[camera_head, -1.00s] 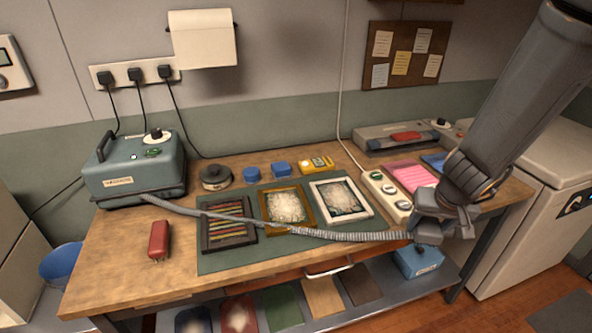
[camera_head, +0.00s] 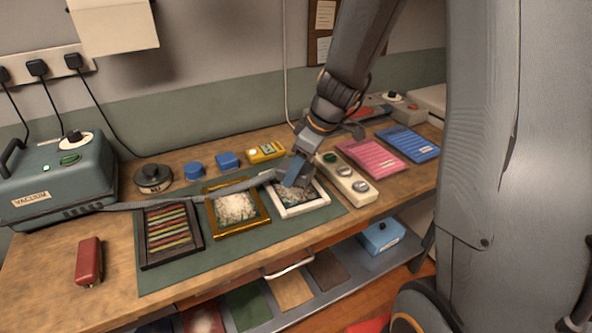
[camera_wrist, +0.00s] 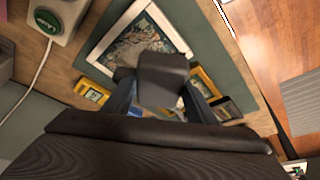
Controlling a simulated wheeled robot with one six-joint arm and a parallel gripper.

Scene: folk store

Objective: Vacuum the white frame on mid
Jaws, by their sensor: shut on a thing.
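The white frame (camera_head: 303,209) lies flat at the right end of the green mat, its picture partly hidden by my gripper. In the wrist view, the white frame (camera_wrist: 169,25) shows a mottled green-brown picture with pale patches. My gripper (camera_head: 297,172) is shut on the dark vacuum nozzle (camera_wrist: 163,76) and holds it over this frame; I cannot tell whether it touches. The grey hose (camera_head: 170,204) runs left to the teal vacuum (camera_head: 75,190), which has a green button and black knob.
A gold frame (camera_head: 239,236) with pale dust and a dark frame (camera_head: 172,262) with coloured stripes lie to the left on the green mat (camera_head: 225,267). A power strip (camera_head: 345,180) stands right of the white frame. A red tool (camera_head: 89,261) lies at front left.

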